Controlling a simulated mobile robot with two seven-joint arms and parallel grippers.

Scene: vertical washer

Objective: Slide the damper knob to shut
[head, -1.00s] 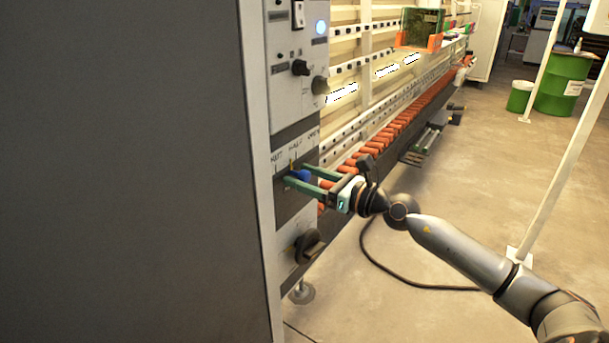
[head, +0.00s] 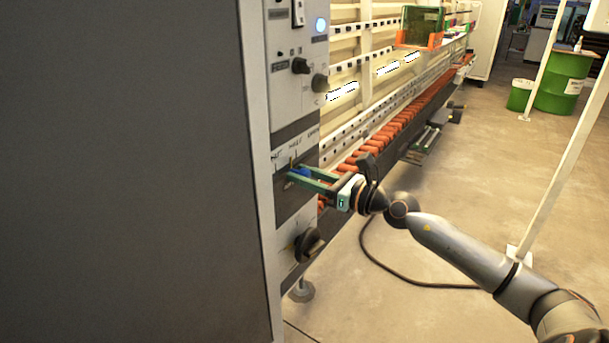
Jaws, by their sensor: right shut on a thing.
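The damper knob (head: 302,172) is a small blue piece on the dark plate (head: 290,204) of the washer's narrow side panel. Labels above the plate seem to read shut, half and open from left to right. The knob stands near the middle label, and its exact position is partly hidden by the fingers. My right gripper (head: 298,176) comes from the right with green fingers shut on the knob. My left gripper is not in view.
A black rotary knob (head: 308,244) sits below the plate, and more knobs (head: 301,66) sit above it. The orange roller conveyor (head: 400,122) runs back behind my right wrist. A black cable (head: 400,280) lies on the open floor at right.

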